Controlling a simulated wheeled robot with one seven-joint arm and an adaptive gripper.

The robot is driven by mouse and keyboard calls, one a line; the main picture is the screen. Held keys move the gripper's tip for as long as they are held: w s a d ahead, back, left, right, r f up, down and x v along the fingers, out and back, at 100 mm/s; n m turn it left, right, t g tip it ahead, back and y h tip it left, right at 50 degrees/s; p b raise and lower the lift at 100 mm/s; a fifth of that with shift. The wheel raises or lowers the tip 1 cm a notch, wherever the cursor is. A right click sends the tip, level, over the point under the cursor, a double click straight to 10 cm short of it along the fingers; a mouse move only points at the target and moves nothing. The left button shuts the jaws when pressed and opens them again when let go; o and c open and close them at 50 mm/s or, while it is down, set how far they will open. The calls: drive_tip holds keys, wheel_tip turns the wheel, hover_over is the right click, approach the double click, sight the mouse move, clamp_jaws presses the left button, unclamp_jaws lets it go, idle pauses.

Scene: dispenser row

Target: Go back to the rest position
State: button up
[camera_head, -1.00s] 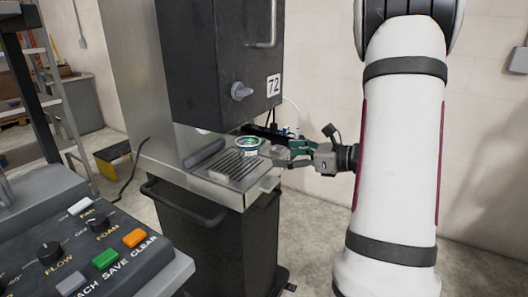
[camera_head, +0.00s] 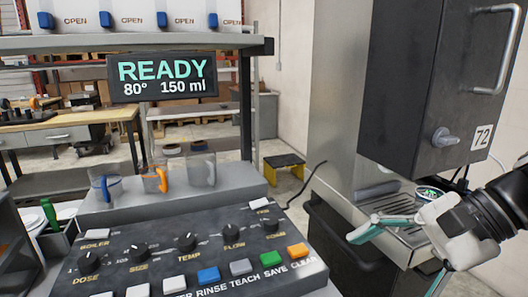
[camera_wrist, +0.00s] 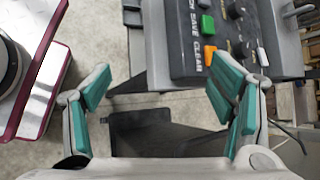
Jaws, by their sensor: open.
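My gripper (camera_head: 393,265) is at the lower right of the head view, in front of the dispenser's drip tray (camera_head: 412,236). Its green-padded fingers are spread with nothing between them. In the wrist view my gripper (camera_wrist: 162,78) is also open and empty, above the floor and beside the control panel (camera_wrist: 185,60).
The control panel (camera_head: 200,240) with knobs and coloured buttons fills the lower left. Above it, a display (camera_head: 162,78) reads READY, 80°, 150 ml. Several cups, including an orange-handled one (camera_head: 155,178), stand behind the panel. A yellow step stool (camera_head: 284,165) is on the floor.

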drive_tip(key=s+d+f+n+g+h, duration=0.1)
drive_tip(key=s+d+f+n+h, duration=0.15)
drive_tip(key=s+n+h, duration=0.9)
wheel_tip(320, 180, up, 15)
drive_tip(key=s+n+t+y+p, duration=0.1)
drive_tip(key=s+t+y+p, duration=0.1)
drive_tip(key=p, duration=1.1)
drive_tip(key=shift+r+n+t+y+p, duration=0.15)
drive_tip(key=shift+n+t+y+p, duration=0.2)
drive_tip(key=shift+t+p, duration=0.05)
